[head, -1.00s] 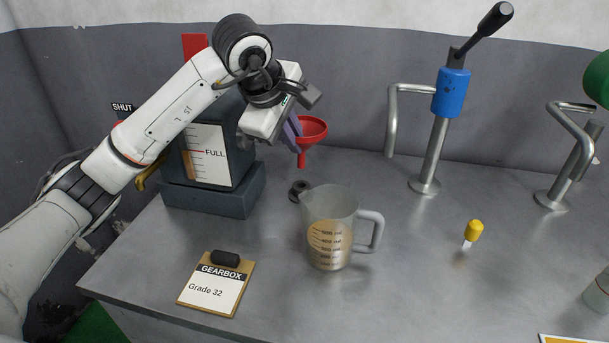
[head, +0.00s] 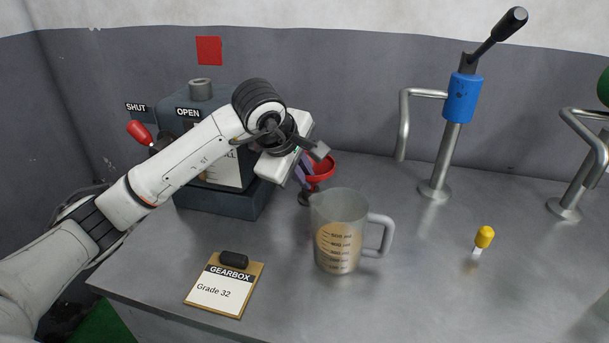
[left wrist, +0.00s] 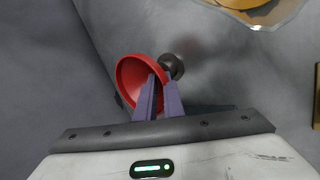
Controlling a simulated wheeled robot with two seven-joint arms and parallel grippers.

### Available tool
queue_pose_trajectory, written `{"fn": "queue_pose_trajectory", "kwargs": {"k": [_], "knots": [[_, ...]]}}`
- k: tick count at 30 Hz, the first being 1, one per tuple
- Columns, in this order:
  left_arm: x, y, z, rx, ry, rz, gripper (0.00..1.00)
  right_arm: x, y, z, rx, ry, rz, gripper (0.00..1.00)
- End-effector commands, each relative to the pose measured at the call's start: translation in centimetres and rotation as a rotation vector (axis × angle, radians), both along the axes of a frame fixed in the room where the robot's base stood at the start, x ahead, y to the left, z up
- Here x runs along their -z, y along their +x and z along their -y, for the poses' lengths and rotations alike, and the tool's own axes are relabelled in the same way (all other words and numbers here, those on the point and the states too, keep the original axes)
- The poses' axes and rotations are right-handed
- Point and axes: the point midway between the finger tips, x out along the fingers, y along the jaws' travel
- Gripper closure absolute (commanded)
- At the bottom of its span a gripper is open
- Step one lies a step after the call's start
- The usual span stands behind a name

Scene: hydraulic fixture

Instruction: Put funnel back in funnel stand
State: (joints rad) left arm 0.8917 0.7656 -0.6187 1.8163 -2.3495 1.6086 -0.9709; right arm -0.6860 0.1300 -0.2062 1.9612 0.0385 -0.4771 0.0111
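The red funnel (head: 321,167) is upright at the back of the bench, partly hidden by my left gripper. My left gripper (head: 303,173) has its purple fingers on the funnel's rim. In the left wrist view the funnel (left wrist: 135,82) shows with one finger of the gripper (left wrist: 158,88) inside the rim and one outside. The funnel stand, a small dark ring (head: 304,197), is just below the funnel; its dark round top (left wrist: 173,66) shows beside the rim in the left wrist view. Whether the spout is inside the ring is hidden. My right gripper is not in view.
A measuring jug (head: 340,232) with amber liquid stands close in front of the stand. The gearbox tank (head: 225,200) is to the left, behind my arm. A clipboard (head: 224,285) lies at the front. A yellow-capped item (head: 484,238) and taps (head: 440,160) are to the right.

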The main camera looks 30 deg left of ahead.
Motion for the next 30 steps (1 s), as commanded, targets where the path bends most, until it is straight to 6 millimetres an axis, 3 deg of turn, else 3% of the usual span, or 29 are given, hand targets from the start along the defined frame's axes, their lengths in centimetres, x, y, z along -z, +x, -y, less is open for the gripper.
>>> {"fn": "queue_pose_trajectory", "kwargs": {"k": [3, 15, 30], "knots": [[0.0, 0.0, 0.0, 0.0, 0.0, -0.002, 0.75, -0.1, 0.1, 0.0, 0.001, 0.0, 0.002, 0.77], [-0.9, -0.3, 0.0, -0.001, 0.001, 0.001, 0.75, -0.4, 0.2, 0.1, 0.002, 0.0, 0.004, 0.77], [-9.1, -5.6, 0.0, 0.001, 0.001, 0.002, 0.75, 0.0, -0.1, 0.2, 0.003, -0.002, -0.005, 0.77]]}}
